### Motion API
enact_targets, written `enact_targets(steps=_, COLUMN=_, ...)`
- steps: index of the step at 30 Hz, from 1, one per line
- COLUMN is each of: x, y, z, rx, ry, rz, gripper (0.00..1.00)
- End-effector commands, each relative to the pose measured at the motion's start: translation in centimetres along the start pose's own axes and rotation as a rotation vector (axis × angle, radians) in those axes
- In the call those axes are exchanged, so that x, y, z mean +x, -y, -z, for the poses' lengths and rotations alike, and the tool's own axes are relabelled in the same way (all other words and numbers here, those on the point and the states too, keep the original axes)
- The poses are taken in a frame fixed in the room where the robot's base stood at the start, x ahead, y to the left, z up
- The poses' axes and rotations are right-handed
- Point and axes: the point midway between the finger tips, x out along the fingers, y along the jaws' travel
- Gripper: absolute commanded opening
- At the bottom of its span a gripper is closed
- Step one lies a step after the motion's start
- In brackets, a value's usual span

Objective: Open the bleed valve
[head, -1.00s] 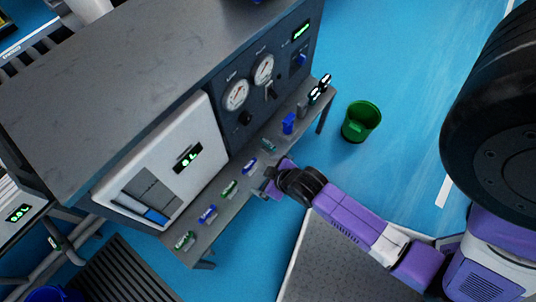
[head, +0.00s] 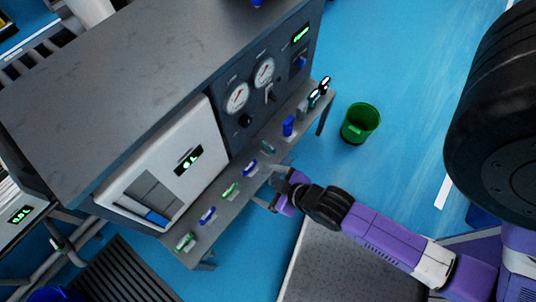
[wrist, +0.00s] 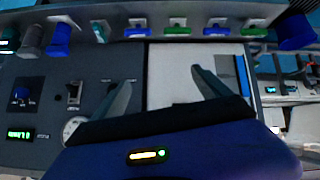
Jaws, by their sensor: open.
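My gripper (head: 272,188) is open and empty, in front of the shelf edge and apart from the panel controls. Its two fingers (wrist: 160,77) point toward the panel and the white box.
A narrow shelf (head: 222,203) below the panel carries several small green, blue and white items. A white box (head: 165,175) with a green display stands left of the panel. A green bin (head: 361,123) stands on the blue floor at right.

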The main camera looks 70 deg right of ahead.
Motion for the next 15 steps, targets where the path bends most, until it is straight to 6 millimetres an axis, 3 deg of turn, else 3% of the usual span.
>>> enact_targets(steps=1, x=0.6, y=-0.3, z=-0.1, rx=-0.002, ry=0.006, rz=-0.005, gripper=0.75)
enact_targets(steps=6, x=5.2, y=-3.0, z=-1.7, rx=-0.015, ry=0.095, rz=-0.047, gripper=0.41)
enact_targets(steps=12, x=12.3, y=-9.0, z=-4.1, rx=0.001, ry=0.303, rz=-0.112, gripper=0.40)
enact_targets(steps=15, x=14.8, y=-11.8, z=-4.8, rx=0.033, ry=0.407, rz=-0.126, gripper=0.40)
